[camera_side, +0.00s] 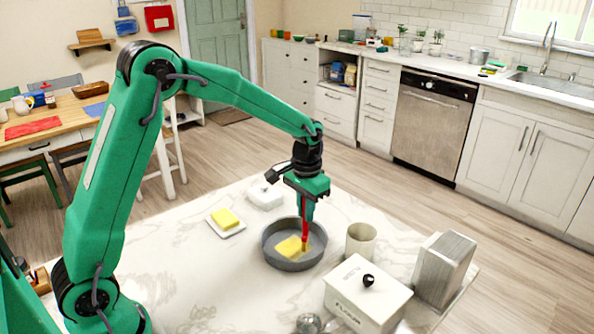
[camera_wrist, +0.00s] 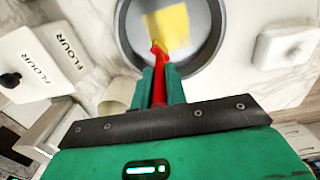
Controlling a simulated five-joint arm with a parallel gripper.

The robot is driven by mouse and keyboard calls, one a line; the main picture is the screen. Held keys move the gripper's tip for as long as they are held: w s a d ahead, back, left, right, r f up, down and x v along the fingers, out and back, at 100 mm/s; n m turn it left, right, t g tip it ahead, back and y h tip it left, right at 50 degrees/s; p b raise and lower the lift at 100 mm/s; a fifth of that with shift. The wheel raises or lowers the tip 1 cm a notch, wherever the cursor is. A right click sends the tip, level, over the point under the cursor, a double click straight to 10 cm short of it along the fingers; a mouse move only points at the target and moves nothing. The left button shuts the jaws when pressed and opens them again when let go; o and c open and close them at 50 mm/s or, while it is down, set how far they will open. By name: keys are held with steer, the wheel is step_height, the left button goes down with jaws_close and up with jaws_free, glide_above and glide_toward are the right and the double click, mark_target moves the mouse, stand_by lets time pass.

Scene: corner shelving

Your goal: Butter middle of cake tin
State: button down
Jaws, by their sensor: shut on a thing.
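The round grey cake tin (camera_side: 271,261) stands on the marble counter; its rim also shows in the wrist view (camera_wrist: 214,55). A flat yellow patch of butter (camera_side: 287,247) lies on the tin's floor around the middle, and it shows near the top of the wrist view (camera_wrist: 174,24). My gripper (camera_side: 306,212) is above the tin, shut on a red-handled tool (camera_side: 305,230) that points down into the tin. The tool's tip is at the butter's edge; I cannot tell its exact shape. A yellow butter block (camera_side: 225,217) sits on a small white dish (camera_side: 238,231) left of the tin.
A white lidded piece (camera_side: 264,196) lies behind the tin. A cream cup (camera_side: 360,241) stands close at the tin's right. A white flour canister (camera_side: 366,294) and a grey upright block (camera_side: 444,268) stand at the front right. The counter's left part is clear.

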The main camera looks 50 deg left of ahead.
step_height(320, 180, up, 8)
steer(key=w, duration=0.2)
steer(key=shift+w, duration=0.25)
stand_by(0.5)
stand_by(0.6)
